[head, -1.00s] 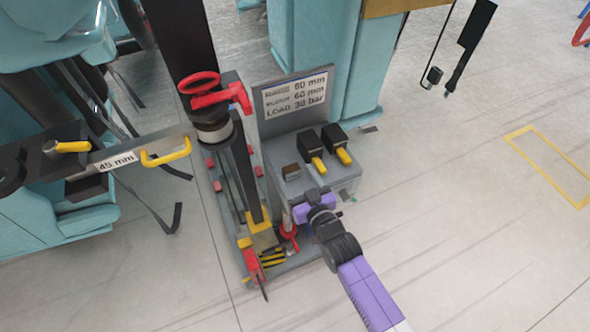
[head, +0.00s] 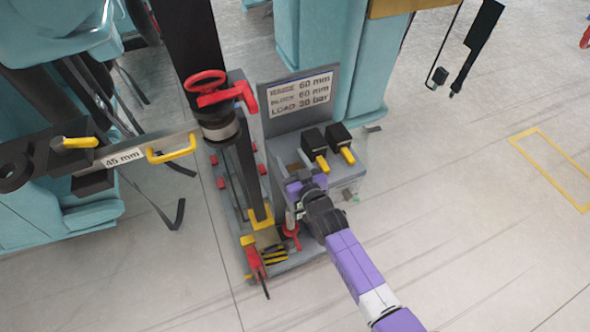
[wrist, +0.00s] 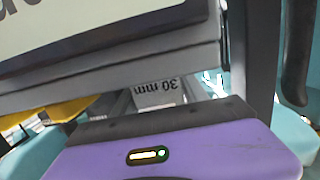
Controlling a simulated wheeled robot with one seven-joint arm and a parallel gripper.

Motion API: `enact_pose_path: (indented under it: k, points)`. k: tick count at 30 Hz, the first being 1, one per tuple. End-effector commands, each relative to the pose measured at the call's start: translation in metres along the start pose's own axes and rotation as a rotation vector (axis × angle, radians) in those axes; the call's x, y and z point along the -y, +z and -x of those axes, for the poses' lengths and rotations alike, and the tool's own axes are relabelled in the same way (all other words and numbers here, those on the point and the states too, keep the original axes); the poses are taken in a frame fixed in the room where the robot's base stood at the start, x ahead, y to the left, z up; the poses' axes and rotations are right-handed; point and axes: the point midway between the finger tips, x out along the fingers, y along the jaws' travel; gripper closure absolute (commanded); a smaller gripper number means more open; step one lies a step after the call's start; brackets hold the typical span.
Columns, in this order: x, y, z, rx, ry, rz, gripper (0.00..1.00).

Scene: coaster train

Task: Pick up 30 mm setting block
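The 30 mm setting block (wrist: 158,92) shows its grey labelled face in the wrist view, with the "30 mm" text upside down. It lies just beyond the dark edge of my gripper's purple housing (wrist: 185,148). In the head view a small brownish block top (head: 294,167) shows on the pedestal shelf, mostly hidden behind my gripper (head: 300,187). My gripper is at the shelf's front left, close to this block. The fingertips are hidden in both views, so I cannot tell whether they touch or hold it.
Two black blocks with yellow handles (head: 314,142) (head: 340,137) stand right of my gripper. A sign plate (head: 301,94) rises behind the shelf. Open floor lies right.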

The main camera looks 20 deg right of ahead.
Motion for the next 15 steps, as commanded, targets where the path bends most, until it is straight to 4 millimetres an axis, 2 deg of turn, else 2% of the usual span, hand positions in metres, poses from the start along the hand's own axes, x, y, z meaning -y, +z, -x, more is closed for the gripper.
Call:
enact_pose_path:
  k: [1, 7, 15]
  points:
    - [0.0000, 0.0000, 0.0001, 0.000, 0.000, 0.000, 0.60]
    - [0.0000, -0.0001, 0.0002, 0.000, 0.000, 0.000, 1.00]
    - [0.0000, -0.0021, -0.0003, -0.004, 0.000, 0.000, 1.00]
